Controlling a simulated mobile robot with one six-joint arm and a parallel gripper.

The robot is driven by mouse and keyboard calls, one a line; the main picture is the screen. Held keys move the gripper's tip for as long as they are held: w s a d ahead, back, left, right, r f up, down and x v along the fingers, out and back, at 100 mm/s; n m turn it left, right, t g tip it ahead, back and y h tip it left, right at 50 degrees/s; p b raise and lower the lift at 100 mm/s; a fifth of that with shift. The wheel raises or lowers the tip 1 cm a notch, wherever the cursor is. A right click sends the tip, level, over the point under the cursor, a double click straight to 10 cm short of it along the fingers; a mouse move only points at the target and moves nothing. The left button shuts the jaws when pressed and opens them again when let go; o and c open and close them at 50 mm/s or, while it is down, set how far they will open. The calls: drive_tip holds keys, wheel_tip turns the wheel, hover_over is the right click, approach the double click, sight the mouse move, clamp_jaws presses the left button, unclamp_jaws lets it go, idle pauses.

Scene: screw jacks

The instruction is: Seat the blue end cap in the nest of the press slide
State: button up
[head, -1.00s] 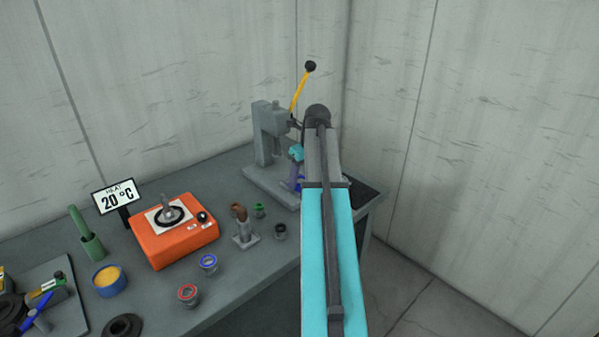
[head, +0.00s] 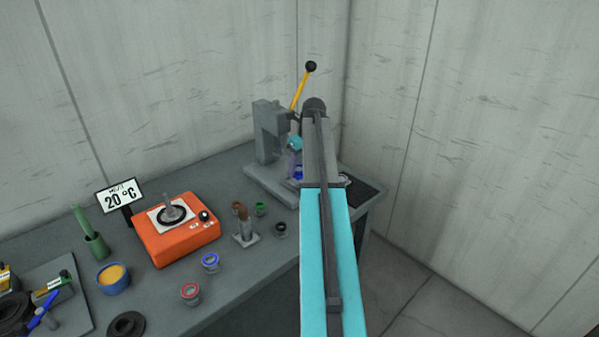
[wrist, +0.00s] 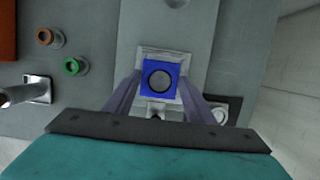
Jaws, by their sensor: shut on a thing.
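The blue end cap (wrist: 146,66) is square with a dark round opening in its middle. It sits between the two purple-grey fingers of my gripper (wrist: 160,80), which is shut on it. In the wrist view the pale square nest (wrist: 160,51) of the press slide shows around the cap's far edge. I cannot tell whether the cap rests in the nest or hangs above it. In the head view the cap (head: 298,173) is a small blue patch low at the front of the grey press (head: 268,135), partly hidden by my arm. The nest is hidden there.
The press's yellow lever (head: 300,90) stands up beside my arm. Left on the bench are an orange heater (head: 178,235), a post stand (head: 244,232) and several coloured-ring parts, among them a green one (wrist: 75,66). The bench's right edge is close to the press.

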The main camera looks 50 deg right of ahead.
sight(300, 169)
drive_tip(key=shift+w+d, duration=0.3)
drive_tip(key=shift+w, duration=0.1)
drive_tip(key=shift+f+p, duration=0.9)
drive_tip(key=shift+f, duration=0.9)
drive_tip(key=shift+f, duration=0.1)
